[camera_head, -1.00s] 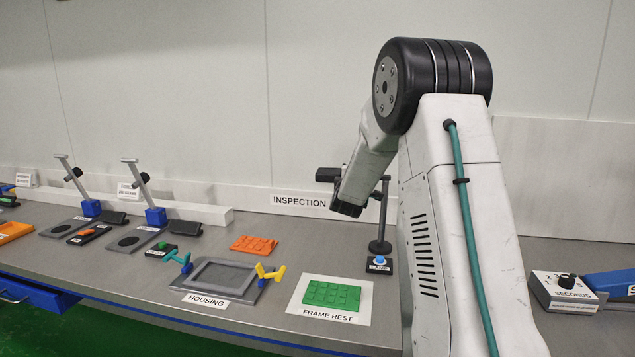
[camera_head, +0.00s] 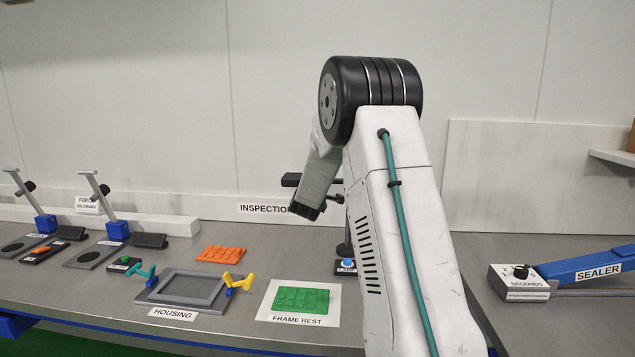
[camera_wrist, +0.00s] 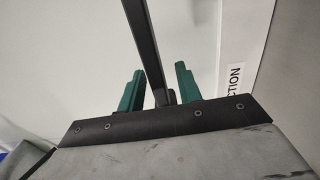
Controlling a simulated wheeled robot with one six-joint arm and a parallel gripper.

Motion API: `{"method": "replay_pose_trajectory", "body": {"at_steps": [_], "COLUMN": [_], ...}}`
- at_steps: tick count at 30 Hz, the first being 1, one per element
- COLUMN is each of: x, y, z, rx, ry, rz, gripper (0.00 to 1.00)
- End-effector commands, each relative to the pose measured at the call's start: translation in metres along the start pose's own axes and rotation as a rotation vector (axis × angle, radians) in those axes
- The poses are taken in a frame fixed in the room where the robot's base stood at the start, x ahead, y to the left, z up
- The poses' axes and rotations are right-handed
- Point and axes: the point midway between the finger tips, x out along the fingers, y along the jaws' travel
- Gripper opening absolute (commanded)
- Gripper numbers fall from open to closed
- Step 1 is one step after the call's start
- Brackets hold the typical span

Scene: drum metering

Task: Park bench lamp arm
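The bench lamp stands behind my arm in the head view. Its dark arm end (camera_head: 291,180) shows left of my arm, and its base (camera_head: 346,267) with a blue button is partly hidden. My gripper (camera_wrist: 159,68) is open in the wrist view, its two green fingers apart. A dark bar, apparently the lamp arm (camera_wrist: 147,45), runs down between them, with visible gaps on both sides. Whether it lies at finger depth is unclear. In the head view my fingers are hidden behind my arm.
The grey housing frame (camera_head: 148,296) with teal and yellow clamps, an orange grid (camera_head: 220,254) and a green grid on the frame rest (camera_head: 268,304) lie left of my arm. A seconds dial box (camera_head: 518,283) and blue sealer (camera_head: 590,265) are right. Bare bench lies between.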

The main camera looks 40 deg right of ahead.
Motion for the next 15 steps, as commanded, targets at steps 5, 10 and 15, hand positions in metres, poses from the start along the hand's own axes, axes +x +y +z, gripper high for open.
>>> {"method": "replay_pose_trajectory", "body": {"at_steps": [5, 10, 15], "x": [-0.004, -0.027, -0.056], "y": [0.001, 0.001, 0.0], "z": [-0.002, -0.003, -0.002], "rx": [0.0, 0.0, 0.0], "ry": [0.002, 0.005, 0.003], "rz": [0.0, 0.0, 0.0], "gripper": [0.35, 0.35, 0.35]}}
